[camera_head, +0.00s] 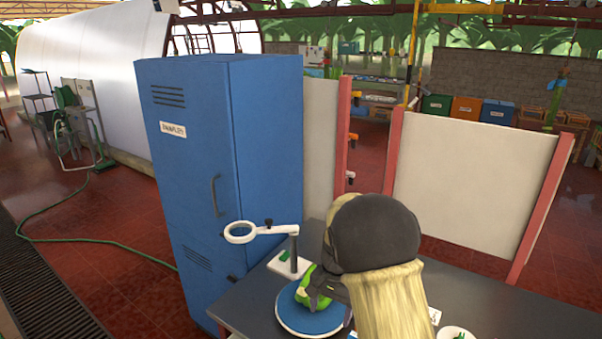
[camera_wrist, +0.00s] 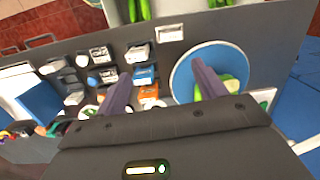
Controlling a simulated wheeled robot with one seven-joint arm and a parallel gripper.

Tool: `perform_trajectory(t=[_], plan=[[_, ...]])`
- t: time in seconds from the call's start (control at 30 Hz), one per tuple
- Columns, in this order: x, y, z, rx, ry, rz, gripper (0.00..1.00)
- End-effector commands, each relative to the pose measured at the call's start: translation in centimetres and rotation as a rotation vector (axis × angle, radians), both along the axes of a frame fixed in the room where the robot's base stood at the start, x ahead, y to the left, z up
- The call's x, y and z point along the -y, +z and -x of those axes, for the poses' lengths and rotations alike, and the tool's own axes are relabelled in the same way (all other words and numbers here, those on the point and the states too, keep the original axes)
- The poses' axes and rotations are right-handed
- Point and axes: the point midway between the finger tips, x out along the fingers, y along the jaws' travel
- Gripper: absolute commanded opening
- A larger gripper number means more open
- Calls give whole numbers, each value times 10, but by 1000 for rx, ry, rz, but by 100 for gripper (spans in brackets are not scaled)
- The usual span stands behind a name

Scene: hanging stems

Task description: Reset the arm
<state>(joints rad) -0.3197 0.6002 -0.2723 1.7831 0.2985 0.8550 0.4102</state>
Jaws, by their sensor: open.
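My gripper (camera_wrist: 160,82) is open, with its two dark fingers wide apart and nothing held between them in the wrist view. In the head view my dark and cream arm covers much of the grey table (camera_head: 470,307), and my gripper (camera_head: 330,290) is low over a blue round plate with a pale rim (camera_head: 298,320). A green object (camera_head: 314,298) is on the plate, partly hidden by my gripper. In the wrist view the plate (camera_wrist: 185,66) is at the right, and the green object (camera_wrist: 235,88) shows beside and behind the right finger.
A magnifier on a stand (camera_head: 240,232) is close to my gripper, by a tall blue cabinet (camera_head: 190,150). Small labelled blocks (camera_wrist: 137,53) and a blue tray (camera_wrist: 38,98) crowd the table in the wrist view. White panels (camera_head: 468,180) stand behind the table.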

Motion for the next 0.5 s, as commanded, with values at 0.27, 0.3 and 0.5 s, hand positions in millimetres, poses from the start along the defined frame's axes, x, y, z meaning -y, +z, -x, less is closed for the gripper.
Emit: perform_trajectory(t=[0.27,0.3,0.5], plan=[[45,32,75,128,186,11,70],[50,36,87,148,219,19,70],[68,46,148,247,396,66,70]])
